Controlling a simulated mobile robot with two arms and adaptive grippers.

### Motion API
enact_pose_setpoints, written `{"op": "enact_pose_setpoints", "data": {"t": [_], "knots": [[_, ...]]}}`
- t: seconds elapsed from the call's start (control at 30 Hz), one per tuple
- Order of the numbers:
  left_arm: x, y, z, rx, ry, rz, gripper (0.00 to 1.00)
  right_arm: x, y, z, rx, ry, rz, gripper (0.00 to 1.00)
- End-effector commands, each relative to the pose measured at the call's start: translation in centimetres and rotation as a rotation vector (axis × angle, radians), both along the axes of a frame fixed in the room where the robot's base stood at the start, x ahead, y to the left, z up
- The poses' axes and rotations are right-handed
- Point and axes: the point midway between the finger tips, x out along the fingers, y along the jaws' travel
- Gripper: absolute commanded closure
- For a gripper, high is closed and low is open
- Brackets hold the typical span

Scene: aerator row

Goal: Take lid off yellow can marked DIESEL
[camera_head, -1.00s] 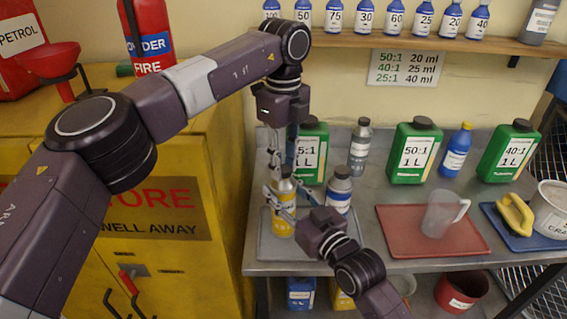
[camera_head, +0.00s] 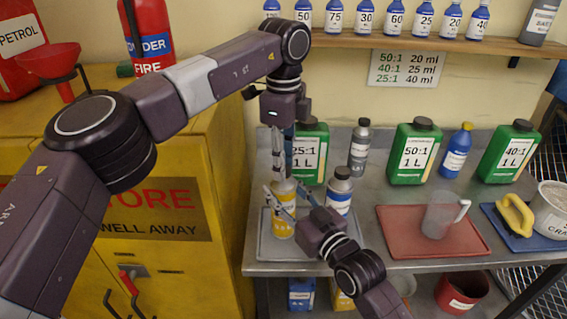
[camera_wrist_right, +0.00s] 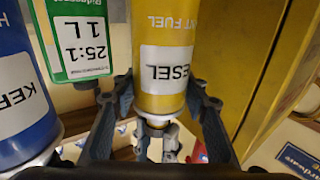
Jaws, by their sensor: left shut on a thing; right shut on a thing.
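The yellow can (camera_head: 283,219) stands upright on a grey tray (camera_head: 262,240) at the left of the bench. In the right wrist view the can (camera_wrist_right: 165,40) shows upside down, with part of its DIESEL label. My right gripper (camera_head: 281,198) is shut around the can's upper body; its fingers (camera_wrist_right: 163,93) flank the can. My left gripper (camera_head: 279,174) points down from above and is shut on the lid at the can's top. The lid is mostly hidden by the fingers, and I cannot tell whether it is clear of the pale neck (camera_wrist_right: 155,121).
A green 25:1 jug (camera_head: 309,157) and a grey bottle (camera_head: 359,148) are behind. A red tray (camera_head: 400,238) with a clear jug (camera_head: 438,215) lies to the right.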

Motion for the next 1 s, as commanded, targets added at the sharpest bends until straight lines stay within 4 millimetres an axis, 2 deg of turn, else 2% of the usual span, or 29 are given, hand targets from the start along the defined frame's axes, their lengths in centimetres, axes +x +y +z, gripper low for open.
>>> {"op": "enact_pose_setpoints", "data": {"t": [0.5, 0.9, 1.0], "knots": [[0.1, 0.0, 1.9, -0.001, -0.003, 0.001, 1.00, 0.0, 0.0, -0.1, -0.002, 0.003, 0.000, 1.00], [0.0, 0.0, 2.2, 0.000, -0.001, 0.000, 1.00, 0.0, 0.0, -0.1, -0.001, 0.002, 0.000, 1.00], [0.0, -0.1, 3.0, -0.001, -0.003, 0.000, 1.00, 0.0, 0.0, -0.1, -0.001, 0.002, 0.000, 1.00]]}}
